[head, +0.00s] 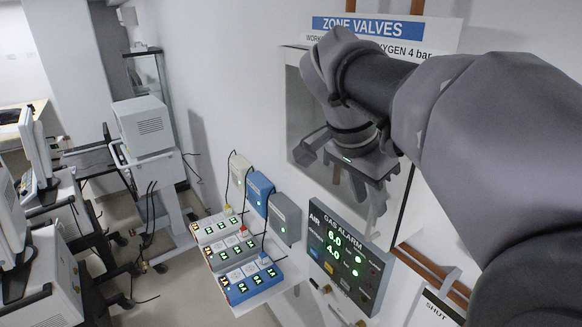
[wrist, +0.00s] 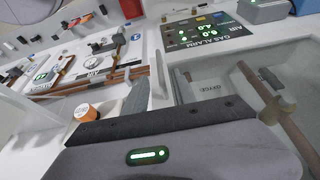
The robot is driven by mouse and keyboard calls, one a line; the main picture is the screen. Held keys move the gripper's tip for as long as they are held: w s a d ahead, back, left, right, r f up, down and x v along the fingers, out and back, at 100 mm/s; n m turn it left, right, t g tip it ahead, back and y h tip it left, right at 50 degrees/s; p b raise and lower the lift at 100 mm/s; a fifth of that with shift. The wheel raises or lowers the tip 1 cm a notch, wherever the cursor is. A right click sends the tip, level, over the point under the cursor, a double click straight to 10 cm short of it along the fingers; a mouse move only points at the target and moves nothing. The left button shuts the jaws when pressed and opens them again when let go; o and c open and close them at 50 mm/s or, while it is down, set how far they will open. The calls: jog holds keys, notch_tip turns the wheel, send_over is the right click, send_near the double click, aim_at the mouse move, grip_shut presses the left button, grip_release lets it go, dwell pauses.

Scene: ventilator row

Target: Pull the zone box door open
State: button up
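The zone valve box (head: 295,125) is on the wall under the blue ZONE VALVES sign (head: 360,27). It has a pale frame and a grey front area. My gripper (head: 356,195) is in front of its lower part, fingers pointing down and apart. My wrist and arm hide much of the box, and I cannot make out the door's handle. In the wrist view, my gripper (wrist: 160,92) is beside a pale upright edge of the box (wrist: 161,62). Copper pipe (wrist: 288,128) shows inside the box. Whether a finger touches the door is unclear.
The gas alarm panel (head: 345,262) is close below the box. Pumps with lit displays (head: 240,260) stand at lower left, below small wall boxes (head: 285,220). Ventilators and carts (head: 145,125) stand farther left. An orange-topped cylinder (wrist: 85,112) is left of my gripper.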

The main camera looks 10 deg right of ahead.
aim_at(369, 214)
jog(key=x, duration=0.4)
jog(key=shift+a+f, duration=0.25)
jog(key=shift+f, duration=0.15)
jog(key=shift+w+d+f, duration=0.15)
jog(key=shift+d+f, duration=0.35)
jog(key=shift+f, duration=0.05)
jog(key=shift+a, duration=0.15)
jog(key=shift+c, duration=0.4)
grip_shut()
